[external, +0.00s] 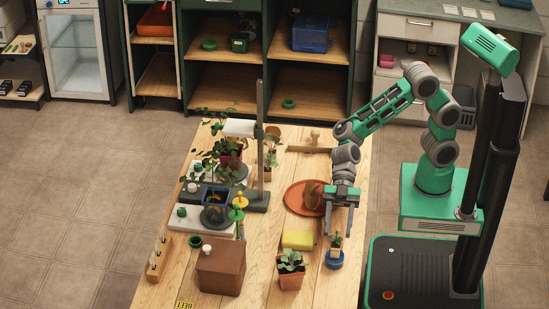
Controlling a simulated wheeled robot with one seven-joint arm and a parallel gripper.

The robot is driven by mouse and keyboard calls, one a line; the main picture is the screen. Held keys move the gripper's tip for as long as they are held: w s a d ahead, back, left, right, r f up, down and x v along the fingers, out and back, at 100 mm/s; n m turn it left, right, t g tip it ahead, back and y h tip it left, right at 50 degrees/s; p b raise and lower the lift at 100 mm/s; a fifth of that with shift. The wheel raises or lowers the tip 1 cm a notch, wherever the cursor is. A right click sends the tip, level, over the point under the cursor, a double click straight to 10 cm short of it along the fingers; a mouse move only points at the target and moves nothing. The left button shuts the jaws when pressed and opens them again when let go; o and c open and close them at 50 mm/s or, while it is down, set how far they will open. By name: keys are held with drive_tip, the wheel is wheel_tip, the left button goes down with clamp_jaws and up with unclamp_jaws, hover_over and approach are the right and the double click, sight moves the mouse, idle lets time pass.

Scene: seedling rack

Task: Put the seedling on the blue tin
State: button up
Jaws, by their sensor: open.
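The seedling (336,241), a small green plant in a little tan pot, appears upright on top of the blue tin (334,261) near the table's right edge. From this angle its pot seems to rest on the lid, with no clear gap. My gripper (339,229) is open and points down, its fingers just above and around the seedling's leaves. I cannot tell whether a finger touches the plant.
A yellow sponge (298,239) and a potted plant in terracotta (291,277) stand left of the tin. A brown box (221,269) is further left. An orange plate (303,198) lies behind. A stand (259,150) rises mid-table.

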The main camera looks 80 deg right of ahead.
drive_tip(key=v, duration=0.6)
